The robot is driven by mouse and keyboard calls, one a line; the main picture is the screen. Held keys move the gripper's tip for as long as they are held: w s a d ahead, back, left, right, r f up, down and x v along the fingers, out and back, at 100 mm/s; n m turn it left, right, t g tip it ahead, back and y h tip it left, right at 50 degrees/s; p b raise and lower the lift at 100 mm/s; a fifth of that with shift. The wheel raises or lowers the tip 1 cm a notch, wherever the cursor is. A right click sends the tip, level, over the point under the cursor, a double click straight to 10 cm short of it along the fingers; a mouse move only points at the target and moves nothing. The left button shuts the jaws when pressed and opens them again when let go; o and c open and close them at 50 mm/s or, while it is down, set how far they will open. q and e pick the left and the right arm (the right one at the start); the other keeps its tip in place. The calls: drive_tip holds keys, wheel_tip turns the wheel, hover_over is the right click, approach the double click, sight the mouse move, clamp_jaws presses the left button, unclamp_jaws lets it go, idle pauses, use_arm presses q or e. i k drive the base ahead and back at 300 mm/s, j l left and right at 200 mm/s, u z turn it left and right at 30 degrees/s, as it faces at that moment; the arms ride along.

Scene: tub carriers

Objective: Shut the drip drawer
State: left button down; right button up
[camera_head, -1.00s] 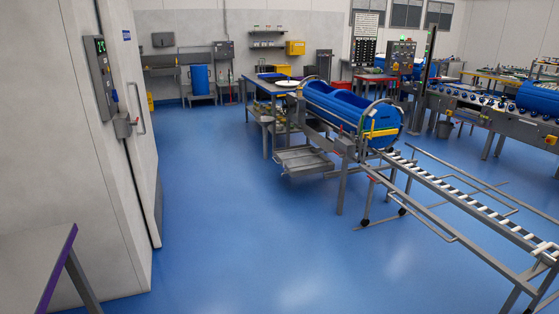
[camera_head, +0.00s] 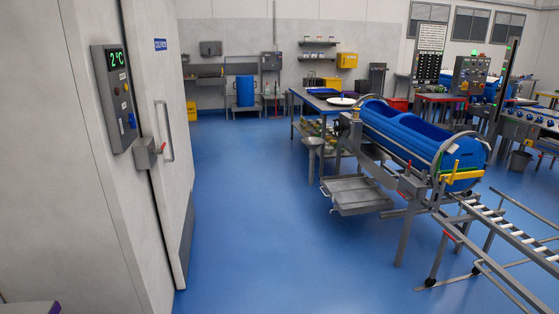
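The drip drawer (camera_head: 357,195) is a shallow grey metal tray, right of the middle of the head view. It sticks out to the left from low under the blue tub carrier (camera_head: 412,133), which rests in a grey metal frame with round hoops. The drawer stands open, with a thin handle bar at its left end. Its inner end is under the frame.
Blue floor (camera_head: 245,215) is clear between the drawer and the cold-room door (camera_head: 160,140) on the left. A roller conveyor (camera_head: 510,232) runs from the carrier to the lower right. A work table (camera_head: 318,105) stands behind the carrier.

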sight(355, 194)
drive_tip(key=i+l+u, duration=0.15)
drive_tip(key=i, duration=1.85)
drive_tip(key=i+z, duration=0.3)
drive_tip(key=i, duration=0.2)
drive_tip(key=i+j+z, duration=0.1)
drive_tip(key=i+z, duration=0.15)
drive_tip(key=i, duration=0.3)
drive_tip(key=i+j+z, duration=0.15)
drive_tip(key=i+z, duration=0.15)
drive_tip(key=i, duration=0.2)
drive_tip(key=i+j+z, duration=0.3)
drive_tip(key=i+j, duration=0.05)
drive_tip(key=i, duration=0.1)
